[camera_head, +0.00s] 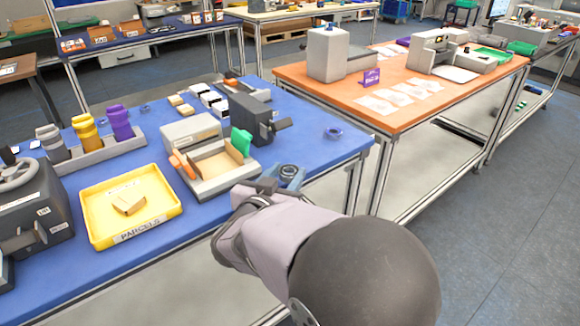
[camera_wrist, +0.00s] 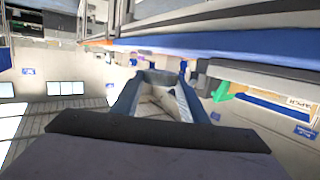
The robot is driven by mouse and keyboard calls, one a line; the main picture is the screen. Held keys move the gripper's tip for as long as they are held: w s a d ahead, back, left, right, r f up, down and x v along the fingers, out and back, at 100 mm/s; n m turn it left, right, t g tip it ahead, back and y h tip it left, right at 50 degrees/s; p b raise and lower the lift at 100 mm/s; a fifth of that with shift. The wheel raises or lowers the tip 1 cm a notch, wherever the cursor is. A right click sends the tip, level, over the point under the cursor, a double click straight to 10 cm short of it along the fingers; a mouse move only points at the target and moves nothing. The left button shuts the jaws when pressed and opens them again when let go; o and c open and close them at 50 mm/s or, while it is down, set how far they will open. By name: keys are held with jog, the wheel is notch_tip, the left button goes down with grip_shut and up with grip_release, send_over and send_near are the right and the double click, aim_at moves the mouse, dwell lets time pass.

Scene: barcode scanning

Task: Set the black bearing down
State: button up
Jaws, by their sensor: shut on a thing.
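The black bearing (camera_head: 288,171) is a small dark ring held in my gripper (camera_head: 290,178). It appears raised near the front edge of the blue table (camera_head: 330,163), to the right of the tray with the green and orange pieces. My gripper is shut on it, with its blue-grey fingers on either side. In the wrist view my gripper's fingers (camera_wrist: 158,92) show close up with a pale patch between them. I cannot clearly make out the bearing there.
A beige device with an open tray (camera_head: 212,183) stands beside my gripper. A dark machine (camera_head: 250,117) is behind it. A yellow parcels tray (camera_head: 100,232) lies left. An orange table (camera_head: 430,100) stands right.

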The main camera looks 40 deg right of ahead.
notch_tip(320, 180, up, 19)
jog(key=p, duration=1.8)
jog(key=shift+f+p, duration=0.15)
jog(key=shift+p, duration=0.15)
jog(key=shift+f, duration=0.15)
notch_tip(320, 180, down, 18)
jog(key=b, duration=1.8)
jog(key=shift+f+b, duration=0.2)
jog(key=shift+b, duration=0.15)
send_over(308, 152)
jog(key=shift+s+a+b, duration=0.15)
jog(key=shift+a+b, duration=0.2)
jog(key=shift+b, duration=0.05)
jog(key=shift+w+d+f, duration=0.15)
jog(key=shift+d+f, duration=0.05)
jog(key=shift+f, duration=0.45)
jog(key=shift+w+d+f, duration=0.15)
jog(key=shift+f, duration=0.75)
jog(key=shift+f+b, duration=0.25)
jog(key=shift+b, duration=0.05)
